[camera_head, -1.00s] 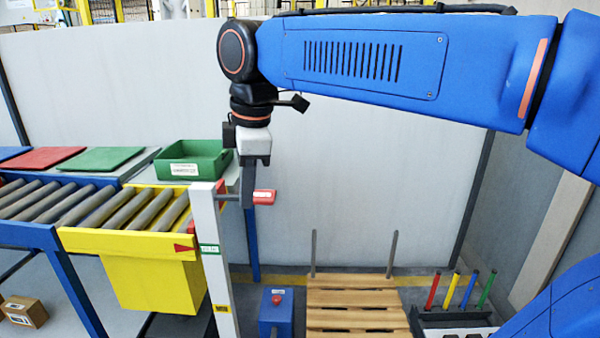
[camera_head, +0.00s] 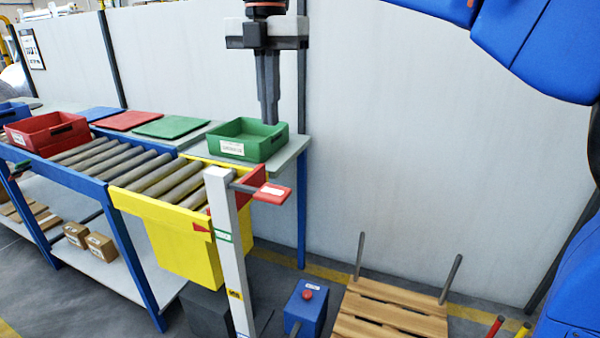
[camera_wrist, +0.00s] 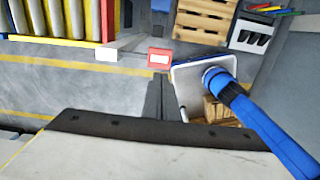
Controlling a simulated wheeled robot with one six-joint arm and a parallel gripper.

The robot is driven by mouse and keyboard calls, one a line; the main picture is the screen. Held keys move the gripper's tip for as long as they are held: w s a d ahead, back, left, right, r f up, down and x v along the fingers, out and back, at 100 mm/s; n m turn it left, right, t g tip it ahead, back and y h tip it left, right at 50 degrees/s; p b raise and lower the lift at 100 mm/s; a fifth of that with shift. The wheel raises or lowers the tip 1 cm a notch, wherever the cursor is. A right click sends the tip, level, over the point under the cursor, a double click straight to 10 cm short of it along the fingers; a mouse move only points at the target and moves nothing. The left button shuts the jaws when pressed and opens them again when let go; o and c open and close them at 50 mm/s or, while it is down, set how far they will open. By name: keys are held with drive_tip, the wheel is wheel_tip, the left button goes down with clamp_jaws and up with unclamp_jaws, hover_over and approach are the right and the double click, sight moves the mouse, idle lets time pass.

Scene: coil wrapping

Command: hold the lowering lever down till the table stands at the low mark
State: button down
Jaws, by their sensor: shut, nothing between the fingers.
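The lowering lever (camera_head: 272,193) is a red handle on a short arm at the top of the white post (camera_head: 229,262). It also shows in the wrist view (camera_wrist: 159,57). The yellow roller table (camera_head: 150,207) carries a red pointer (camera_head: 201,228), about level with the green label (camera_head: 222,236) on the post. A yellow label (camera_head: 235,295) sits lower on the post. My gripper (camera_head: 269,118) points down with its fingers shut and empty. In the head view it is above the lever and apart from it, in front of the wall. Its fingers also show in the wrist view (camera_wrist: 158,98).
A green tray (camera_head: 262,148) stands on the grey shelf behind the rollers, and a red tray (camera_head: 47,134) at the left. A blue box with a red button (camera_head: 307,295) and a wooden pallet (camera_head: 385,316) with upright rods are on the floor, right of the post.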

sight(274, 191)
drive_tip(key=shift+r, duration=0.1)
idle(0.3)
wheel_tip(274, 191, down, 14)
drive_tip(key=shift+f, duration=0.1)
idle(0.6)
